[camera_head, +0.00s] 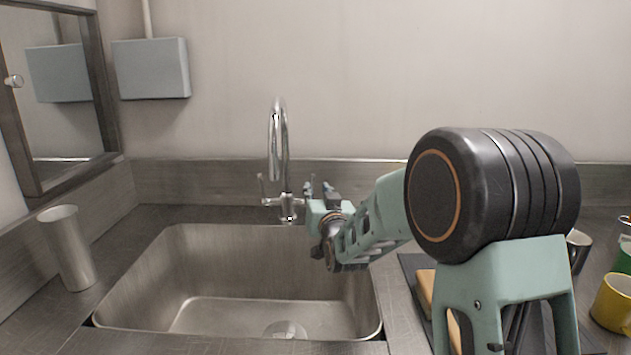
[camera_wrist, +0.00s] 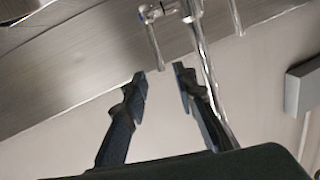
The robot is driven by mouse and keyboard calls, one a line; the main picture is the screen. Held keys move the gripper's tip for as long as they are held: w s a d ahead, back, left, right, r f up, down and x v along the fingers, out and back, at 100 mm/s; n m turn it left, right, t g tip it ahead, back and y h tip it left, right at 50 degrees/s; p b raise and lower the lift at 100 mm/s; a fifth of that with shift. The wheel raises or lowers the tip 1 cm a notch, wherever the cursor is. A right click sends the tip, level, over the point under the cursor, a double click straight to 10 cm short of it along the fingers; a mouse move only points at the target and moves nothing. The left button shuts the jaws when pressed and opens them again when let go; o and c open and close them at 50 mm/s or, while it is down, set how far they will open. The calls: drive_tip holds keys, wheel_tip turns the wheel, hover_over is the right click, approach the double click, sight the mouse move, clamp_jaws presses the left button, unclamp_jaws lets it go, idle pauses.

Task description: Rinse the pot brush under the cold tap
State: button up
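The chrome tap (camera_head: 280,150) stands at the back of the sink (camera_head: 150,285), with a curved spout and a lever (camera_head: 263,190) on its left. No water shows. My gripper (camera_head: 319,188) is just right of the tap's base, above the sink's back rim. In the wrist view, my gripper (camera_wrist: 160,74) is open, with nothing between its two dark fingers. A tap lever (camera_wrist: 151,36) is just beyond the fingertips, and the spout (camera_wrist: 204,75) passes beside the right finger. I cannot make out the pot brush; a light-brown piece (camera_head: 427,290) right of the sink is partly hidden by my arm.
A metal cup (camera_head: 66,248) stands left of the sink. Yellow (camera_head: 613,303) and green (camera_head: 624,258) mugs stand at the far right. A grey wall box (camera_head: 151,68) hangs at the back left. The sink basin looks empty apart from its drain (camera_head: 285,330).

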sight(313, 180)
drive_tip(key=x, duration=0.8)
drive_tip(key=shift+w, duration=0.15)
drive_tip(key=shift+c, duration=0.6)
clamp_jaws()
drive_tip(key=shift+f, duration=0.1)
